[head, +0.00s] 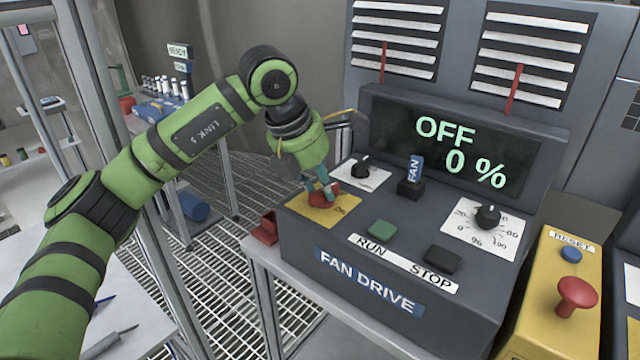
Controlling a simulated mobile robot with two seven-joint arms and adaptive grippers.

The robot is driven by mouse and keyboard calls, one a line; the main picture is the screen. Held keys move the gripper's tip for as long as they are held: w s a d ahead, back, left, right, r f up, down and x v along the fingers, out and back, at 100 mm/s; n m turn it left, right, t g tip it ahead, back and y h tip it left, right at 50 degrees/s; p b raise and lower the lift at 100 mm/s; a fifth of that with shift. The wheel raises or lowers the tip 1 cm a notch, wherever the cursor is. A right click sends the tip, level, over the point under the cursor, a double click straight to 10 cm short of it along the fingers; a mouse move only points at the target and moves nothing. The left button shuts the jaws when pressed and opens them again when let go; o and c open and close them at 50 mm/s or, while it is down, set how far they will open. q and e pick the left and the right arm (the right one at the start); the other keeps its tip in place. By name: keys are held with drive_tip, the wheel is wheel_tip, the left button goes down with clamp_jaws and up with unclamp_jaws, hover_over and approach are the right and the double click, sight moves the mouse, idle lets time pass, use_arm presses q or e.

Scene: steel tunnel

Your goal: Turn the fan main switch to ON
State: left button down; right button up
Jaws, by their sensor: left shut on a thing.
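The grey fan drive console (400,300) stands on a bench. A red switch handle (319,201) sits on a yellow plate (340,214) at the console's left front. An "ON" mark is partly visible on the plate. My left gripper (324,192) reaches down from above and is shut on the red handle, hiding part of it. The display (450,145) reads OFF and 0 %. My right gripper is not in view.
A black knob (361,167) and an upright blue FAN tag (415,168) are just right of the gripper. A green RUN button (382,230), black STOP button (443,259) and percent dial (487,217) share the panel. A yellow box (548,300) with a red mushroom button (576,293) stands right.

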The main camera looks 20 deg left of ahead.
use_arm(q)
drive_tip(key=m, duration=0.2)
drive_tip(key=shift+w+r+m+g+h+p, duration=0.15)
drive_tip(key=shift+m+g+h+p, duration=0.15)
drive_tip(key=shift+m+h, duration=0.1)
drive_tip(key=m+g+p, duration=0.1)
drive_tip(key=m, duration=0.2)
drive_tip(key=shift+w+m+h+p, duration=0.1)
drive_tip(key=shift+m+h+p, duration=0.2)
drive_tip(key=shift+h, duration=0.1)
drive_tip(key=m+g+p, duration=0.2)
drive_tip(key=m+p, duration=0.1)
drive_tip(key=m, duration=0.2)
drive_tip(key=shift+w+d, duration=0.1)
drive_tip(key=shift+w, duration=0.05)
drive_tip(key=shift+d+m+g+p, duration=0.1)
drive_tip(key=shift+m+g+p, duration=0.6)
drive_tip(key=shift+m, duration=1.1)
drive_tip(key=c, duration=1.1)
unclamp_jaws()
